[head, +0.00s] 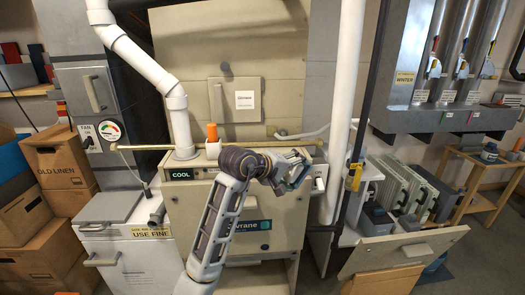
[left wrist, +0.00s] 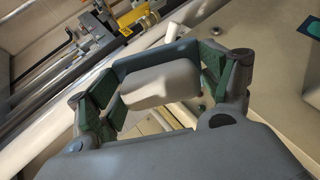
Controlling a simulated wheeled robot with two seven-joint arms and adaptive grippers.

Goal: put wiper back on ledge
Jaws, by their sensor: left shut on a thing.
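My left gripper (head: 290,170) reaches in front of the upper part of the beige furnace cabinet. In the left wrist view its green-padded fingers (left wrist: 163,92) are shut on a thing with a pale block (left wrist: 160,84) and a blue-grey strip. This appears to be the wiper, but its full shape is hidden. In the head view the arm and fingers mostly cover it. A narrow ledge (head: 202,162) runs along the cabinet top, behind the gripper. I cannot tell whether the held thing touches the cabinet. My right gripper is not in view.
An orange-capped bottle (head: 212,138) stands on the ledge near a white pipe (head: 180,120). Another white pipe (head: 346,90) rises right of the gripper. Cardboard boxes (head: 60,165) are stacked at the left. A panel with a handle (head: 390,254) juts out at lower right.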

